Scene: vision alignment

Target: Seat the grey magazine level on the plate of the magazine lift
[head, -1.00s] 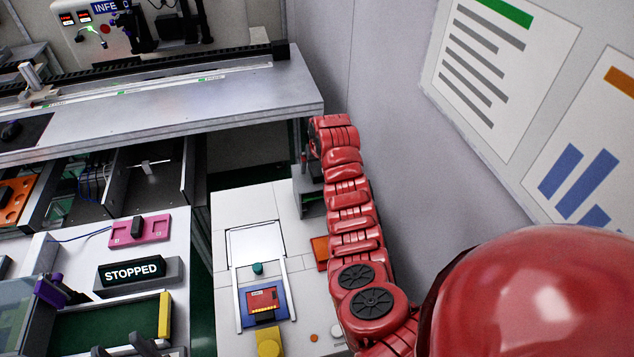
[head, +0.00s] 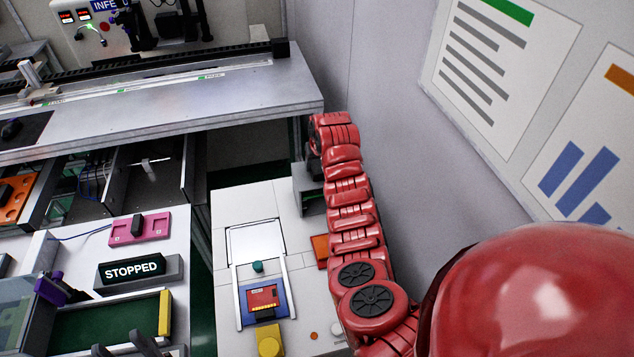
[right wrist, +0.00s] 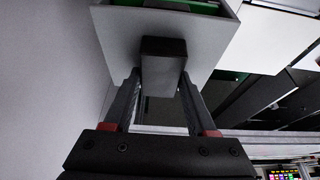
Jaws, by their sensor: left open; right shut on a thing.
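The grey magazine (right wrist: 215,40) is at the top of the right wrist view, with green showing inside it. My right gripper (right wrist: 162,78) is shut on the dark block-shaped handle (right wrist: 164,52) on its near side. In the head view the magazine (head: 309,186) shows as a grey box left of my red right arm, partly hidden by it. I cannot tell whether it touches anything below. The plate of the magazine lift cannot be made out. My left gripper (head: 122,345) shows only its dark fingertips at the bottom left edge, apart and empty.
A white machine top (head: 235,205) with a blue fixture (head: 246,307) lies left of my right arm. A grey bench (head: 190,110) stands behind it, and a plain wall (head: 400,170) is close on the right. A sign reading STOPPED (head: 133,270) stands at the left.

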